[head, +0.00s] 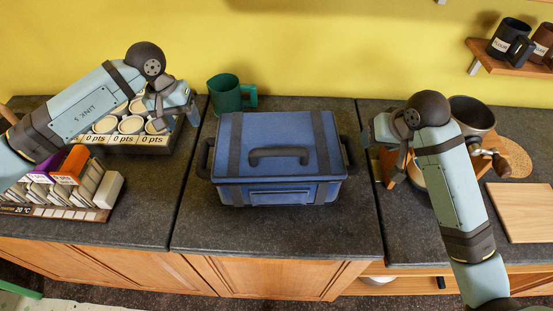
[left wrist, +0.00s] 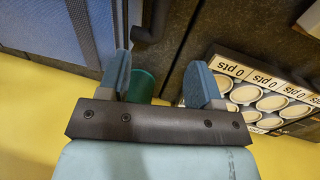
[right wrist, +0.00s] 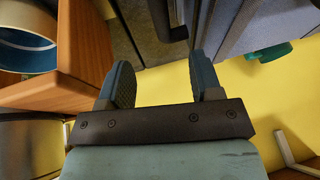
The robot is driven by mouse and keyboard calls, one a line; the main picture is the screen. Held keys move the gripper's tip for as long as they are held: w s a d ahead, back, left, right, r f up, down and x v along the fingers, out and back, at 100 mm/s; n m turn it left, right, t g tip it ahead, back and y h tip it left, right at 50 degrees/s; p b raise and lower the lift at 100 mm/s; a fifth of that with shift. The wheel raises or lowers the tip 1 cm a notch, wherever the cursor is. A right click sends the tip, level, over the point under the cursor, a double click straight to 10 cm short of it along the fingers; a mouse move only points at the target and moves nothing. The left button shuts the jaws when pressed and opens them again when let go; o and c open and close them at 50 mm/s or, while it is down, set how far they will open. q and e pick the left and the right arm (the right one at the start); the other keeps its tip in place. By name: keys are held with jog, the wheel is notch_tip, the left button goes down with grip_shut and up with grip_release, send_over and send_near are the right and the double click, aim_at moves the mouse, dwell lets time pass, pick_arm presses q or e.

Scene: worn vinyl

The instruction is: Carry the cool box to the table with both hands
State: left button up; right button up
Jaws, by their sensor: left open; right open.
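The blue cool box (head: 277,165) stands upright on the dark counter, with dark straps, a top handle and a black side handle at each end. My left gripper (head: 190,112) is open and empty, left of the box and apart from it. In the left wrist view the box (left wrist: 60,35) and its side handle (left wrist: 150,22) lie beyond the open fingers (left wrist: 165,80). My right gripper (head: 372,135) is open and empty, just right of the box's right handle (head: 348,152). The right wrist view shows the box (right wrist: 250,30) past the fingers (right wrist: 158,82). The table is not identifiable.
A green mug (head: 228,95) stands behind the box. A points rack (head: 130,140) with round pots and a box of cartons (head: 90,190) stand at left. A grey pot (head: 472,115) and a cutting board (head: 520,212) are at right. The counter before the box is bare.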

aim_at(202, 151)
pick_arm(q)
jog(key=shift+f, duration=0.1)
jog(key=f, duration=0.4)
jog(key=d+f, duration=0.1)
jog(key=f, duration=0.4)
jog(key=d+f, duration=0.1)
jog(key=f, duration=0.3)
jog(key=shift+d+f, duration=0.2)
jog(key=shift+d, duration=0.05)
pick_arm(e)
jog(key=x, duration=1.4)
jog(key=shift+r, duration=0.1)
pick_arm(q)
grip_shut()
pick_arm(e)
grip_shut()
pick_arm(q)
jog(key=shift+w+r, duration=0.1)
pick_arm(e)
jog(key=shift+r, duration=0.1)
